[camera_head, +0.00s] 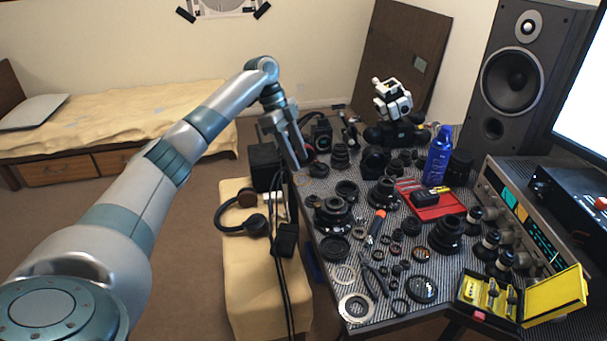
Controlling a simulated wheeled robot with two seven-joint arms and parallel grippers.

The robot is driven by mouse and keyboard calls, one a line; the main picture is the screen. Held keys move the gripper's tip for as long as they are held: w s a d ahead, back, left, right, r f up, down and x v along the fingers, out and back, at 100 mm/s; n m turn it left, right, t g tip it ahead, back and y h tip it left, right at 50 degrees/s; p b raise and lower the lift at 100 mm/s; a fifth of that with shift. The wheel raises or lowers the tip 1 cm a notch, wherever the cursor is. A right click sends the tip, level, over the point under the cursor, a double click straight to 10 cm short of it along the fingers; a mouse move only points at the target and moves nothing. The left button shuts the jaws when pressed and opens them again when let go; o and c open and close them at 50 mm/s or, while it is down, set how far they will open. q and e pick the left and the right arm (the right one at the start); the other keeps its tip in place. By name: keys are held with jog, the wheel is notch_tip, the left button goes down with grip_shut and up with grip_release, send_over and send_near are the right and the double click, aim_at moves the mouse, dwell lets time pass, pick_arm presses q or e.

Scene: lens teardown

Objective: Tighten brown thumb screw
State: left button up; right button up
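I cannot pick out a brown thumb screw among the many small parts on the table. My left gripper (302,160) is at the table's far left edge, pointing down, at the end of the arm that comes in from the left. It is seen from the side and small, so I cannot tell whether its fingers are apart or hold anything. Dark lens parts stand close to it on the right. My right gripper is not in view.
The dark ribbed table (325,258) is crowded with lenses, rings and pliers (374,281). A red tray (437,212), a blue spray can (437,158) and an open yellow case (553,296) stand at the right. Headphones (256,225) lie on a cream bench (240,285).

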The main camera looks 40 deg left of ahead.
pick_arm(q)
jog(key=shift+v, duration=1.35)
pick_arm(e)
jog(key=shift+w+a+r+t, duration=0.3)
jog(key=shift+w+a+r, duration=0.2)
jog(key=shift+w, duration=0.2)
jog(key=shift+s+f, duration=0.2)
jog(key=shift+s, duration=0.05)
pick_arm(q)
jog(key=shift+f, duration=0.1)
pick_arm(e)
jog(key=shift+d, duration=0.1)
